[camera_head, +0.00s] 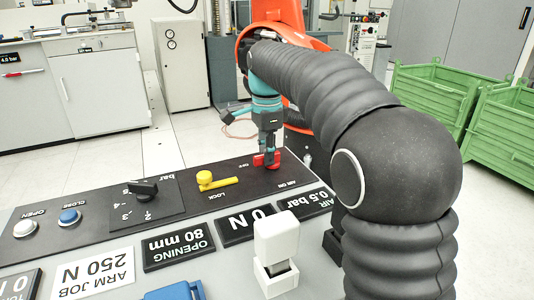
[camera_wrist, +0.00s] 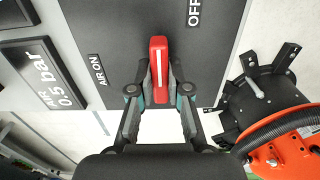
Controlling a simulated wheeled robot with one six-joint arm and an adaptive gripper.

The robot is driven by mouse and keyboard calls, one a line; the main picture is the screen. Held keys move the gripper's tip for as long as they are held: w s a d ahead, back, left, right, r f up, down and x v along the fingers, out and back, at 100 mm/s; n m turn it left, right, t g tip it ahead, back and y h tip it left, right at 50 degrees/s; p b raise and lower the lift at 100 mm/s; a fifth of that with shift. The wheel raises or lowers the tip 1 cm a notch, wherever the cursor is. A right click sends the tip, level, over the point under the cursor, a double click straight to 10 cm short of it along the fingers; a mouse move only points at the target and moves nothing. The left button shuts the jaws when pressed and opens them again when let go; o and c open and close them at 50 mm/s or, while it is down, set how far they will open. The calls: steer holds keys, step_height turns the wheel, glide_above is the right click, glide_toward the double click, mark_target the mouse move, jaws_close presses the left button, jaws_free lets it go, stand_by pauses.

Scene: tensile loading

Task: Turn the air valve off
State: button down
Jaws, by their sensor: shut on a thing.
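The air valve has a red handle (camera_head: 266,160) with a white stripe, on the black panel near its far right end. In the wrist view the handle (camera_wrist: 158,50) runs straight up the picture. The "AIR ON" label (camera_wrist: 97,69) is to its left and the "OFF" label (camera_wrist: 194,12) to its upper right. My gripper (camera_wrist: 159,84) is shut on the handle, one finger on each side. In the head view my gripper (camera_head: 268,150) reaches down onto it from above. The handle's pivot is not clear to see.
A yellow lock lever (camera_head: 217,182), a black knob (camera_head: 143,190), a blue button (camera_head: 69,217) and a white button (camera_head: 25,228) share the panel. The air display (camera_wrist: 42,74) reads 0.5 bar. A white block-like object (camera_head: 276,245) stands in front. Green crates (camera_head: 433,92) are at the right.

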stand_by(0.4)
steer(key=c, duration=1.1)
jaws_free()
steer(key=shift+d, duration=0.1)
steer(key=shift+r, duration=0.1)
steer(key=shift+r, duration=5.9)
